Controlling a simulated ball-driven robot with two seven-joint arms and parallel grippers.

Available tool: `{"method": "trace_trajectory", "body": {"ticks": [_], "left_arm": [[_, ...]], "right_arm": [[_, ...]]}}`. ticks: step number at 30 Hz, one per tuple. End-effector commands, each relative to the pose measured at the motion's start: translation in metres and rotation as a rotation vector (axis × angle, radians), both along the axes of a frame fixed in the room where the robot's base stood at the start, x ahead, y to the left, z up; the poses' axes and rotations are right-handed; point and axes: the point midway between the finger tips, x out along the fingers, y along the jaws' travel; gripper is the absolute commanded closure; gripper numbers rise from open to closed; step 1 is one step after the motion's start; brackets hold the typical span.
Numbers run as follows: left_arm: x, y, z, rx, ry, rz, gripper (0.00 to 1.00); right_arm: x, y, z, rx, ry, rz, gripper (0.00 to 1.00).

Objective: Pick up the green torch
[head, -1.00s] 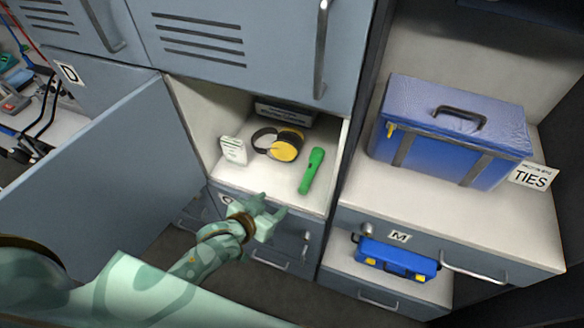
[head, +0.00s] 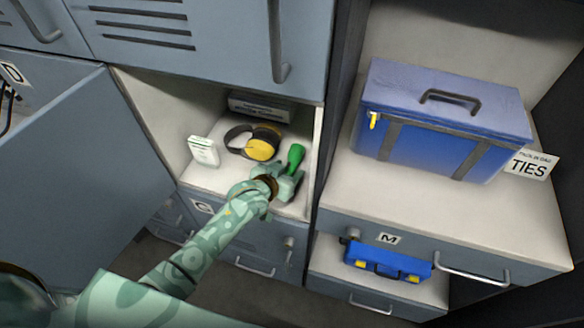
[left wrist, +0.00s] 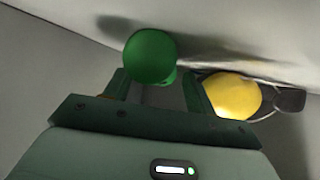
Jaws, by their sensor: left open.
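The green torch (head: 295,156) lies on the white shelf (head: 206,176) of the open locker, near its right wall. My left gripper (head: 290,180) is at the near end of the torch and hides its lower part in the head view. In the left wrist view the torch's round green end (left wrist: 151,56) shows just beyond and between the tips of my left gripper (left wrist: 153,86). The fingers are apart, one on each side of the torch. I cannot tell whether they touch it. My right gripper is not in view.
Yellow and black earmuffs (head: 260,146) lie just left of the torch, with a small white box (head: 203,151) further left. A dark labelled box (head: 260,107) stands behind. The open locker door (head: 80,180) is at left. A blue case (head: 440,120) stands right, beyond the locker wall.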

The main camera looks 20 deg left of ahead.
Motion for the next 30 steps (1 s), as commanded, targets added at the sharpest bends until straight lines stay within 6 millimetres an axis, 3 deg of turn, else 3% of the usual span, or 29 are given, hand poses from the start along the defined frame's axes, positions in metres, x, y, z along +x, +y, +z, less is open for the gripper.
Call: {"method": "trace_trajectory", "body": {"ticks": [8,12,14,25,30], "left_arm": [[0.004,-0.001,-0.001,0.0,-0.001,0.0,0.47],[0.003,-0.001,-0.001,0.0,-0.001,0.0,0.86],[0.003,-0.001,-0.001,0.0,-0.001,0.0,1.0],[0.003,-0.001,-0.001,0.0,0.001,0.0,1.0],[0.003,-0.001,0.013,0.001,-0.002,0.0,1.0]], "right_arm": [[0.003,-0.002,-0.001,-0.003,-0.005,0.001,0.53],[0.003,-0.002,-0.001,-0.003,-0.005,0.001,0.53],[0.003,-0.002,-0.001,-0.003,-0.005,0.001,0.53],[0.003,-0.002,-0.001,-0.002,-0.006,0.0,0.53],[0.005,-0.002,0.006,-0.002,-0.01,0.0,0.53]]}}
